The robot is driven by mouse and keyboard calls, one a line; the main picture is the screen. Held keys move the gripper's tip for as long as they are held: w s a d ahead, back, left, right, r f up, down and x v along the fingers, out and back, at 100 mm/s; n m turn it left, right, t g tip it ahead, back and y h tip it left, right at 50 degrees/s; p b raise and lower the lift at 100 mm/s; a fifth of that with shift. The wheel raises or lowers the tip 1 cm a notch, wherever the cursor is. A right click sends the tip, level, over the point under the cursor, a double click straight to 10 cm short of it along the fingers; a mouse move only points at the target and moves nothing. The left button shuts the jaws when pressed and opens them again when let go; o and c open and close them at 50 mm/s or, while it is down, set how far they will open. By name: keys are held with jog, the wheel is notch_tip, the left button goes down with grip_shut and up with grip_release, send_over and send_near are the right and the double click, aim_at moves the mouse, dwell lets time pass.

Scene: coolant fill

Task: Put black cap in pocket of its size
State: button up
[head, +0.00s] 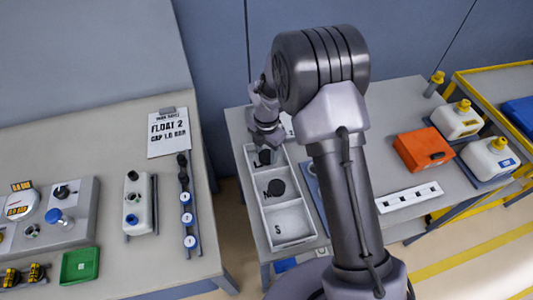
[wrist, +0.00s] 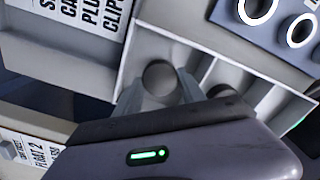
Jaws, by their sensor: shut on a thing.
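A white tray (head: 291,222) with three pockets in a row stands on the right-hand table. The middle pocket reads M and the near one S; the far pocket's letter is partly covered. My gripper (head: 264,150) points down at the far pocket, shut on a black cap. In the wrist view this round cap (wrist: 160,75) sits between the fingertips. I cannot tell whether it touches the pocket floor. Another black cap (head: 277,187) lies in the M pocket and also shows in the wrist view (wrist: 220,91). The S pocket looks empty.
An orange box (head: 423,150), white jugs with yellow caps (head: 457,119) and a white slotted strip (head: 408,197) stand right of my arm. A sheet reading FLOAT 2, CAP 1.6 BAR (head: 168,133) lies on the left table, beyond a gap. My arm hides part of the right-hand table.

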jog(key=shift+r, duration=0.1)
jog(key=shift+f, duration=0.2)
jog(key=o, duration=1.5)
jog(key=shift+c, duration=0.2)
jog(key=shift+r, duration=0.15)
notch_tip(320, 180, up, 12)
jog(key=p, duration=0.4)
notch_tip(320, 180, up, 14)
jog(key=m+t+y, duration=0.1)
jog(key=m+t, duration=0.1)
jog(key=m, duration=0.8)
send_over(267, 155)
jog(key=s+d, duration=0.3)
jog(key=s, duration=0.3)
jog(key=s+d+r+m+t, duration=0.1)
jog(key=s+r+m, duration=0.1)
jog(key=s+m, duration=0.4)
jog(key=s+d+r+m+t, duration=0.1)
jog(key=s+r+m, duration=0.2)
jog(key=s+m, duration=0.4)
jog(key=s+d+r+m+t+y, duration=0.1)
jog(key=s+r+m, duration=0.1)
jog(key=s+m, duration=0.5)
jog(key=shift+s+d+r+m+t, duration=0.15)
jog(key=shift+d+r+m+t, duration=0.2)
jog(key=shift+m, duration=0.35)
